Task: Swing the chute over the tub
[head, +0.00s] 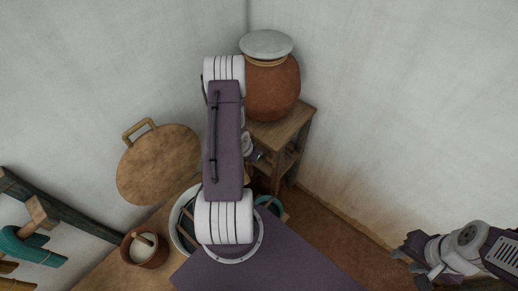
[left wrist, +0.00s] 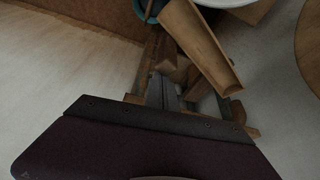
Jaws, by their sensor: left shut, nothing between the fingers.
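The chute (left wrist: 205,45) is a wooden trough in the left wrist view, slanting from top centre down to the right. The tub seems to be the teal round vessel (left wrist: 143,10) at its upper left; part of its rim shows in the head view (head: 268,202), largely covered by my left arm. Whether the chute lies over the tub cannot be told. My left gripper (left wrist: 172,98) is shut and empty, close beside the chute's lower part; I cannot tell whether they touch. My right gripper (head: 412,258) is far off at the lower right, its jaws unclear.
A clay pot (head: 272,90) with a pale lid stands on a wooden stand (head: 300,118) in the corner. A round wooden board (head: 158,165) leans at the left wall. A white basin (head: 178,240) and a brown bowl (head: 150,255) sit nearby. Floor at right is clear.

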